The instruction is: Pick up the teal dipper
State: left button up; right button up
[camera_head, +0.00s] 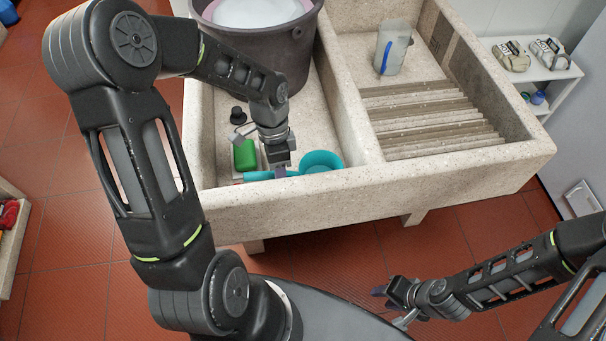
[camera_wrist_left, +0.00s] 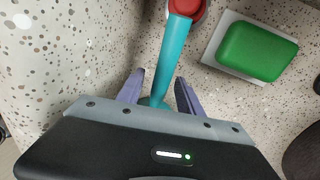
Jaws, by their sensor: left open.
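The teal dipper lies in the left basin of the stone washboard, its round cup (camera_head: 322,160) to the right and its handle (camera_head: 258,176) pointing left. My left gripper (camera_head: 281,171) is low over the handle near the cup. In the left wrist view, the dipper's handle (camera_wrist_left: 173,58) runs between the two spread purple fingers of my left gripper (camera_wrist_left: 158,95). The gripper is open, with gaps beside the handle; its body hides the cup there. My right gripper (camera_head: 391,305) is outside the washboard at the lower right, fingers apart and empty.
A green soap block (camera_head: 244,154) on a pale dish lies beside the handle; the soap (camera_wrist_left: 258,50) also shows in the left wrist view. A red object (camera_wrist_left: 187,9) is at the handle's end. A large dark bucket (camera_head: 262,52) stands behind. A clear pitcher (camera_head: 392,48) is in the right basin.

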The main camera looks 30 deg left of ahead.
pick_arm(q)
jog(key=shift+c, duration=0.3)
grip_shut()
dwell(0.3)
dwell(0.3)
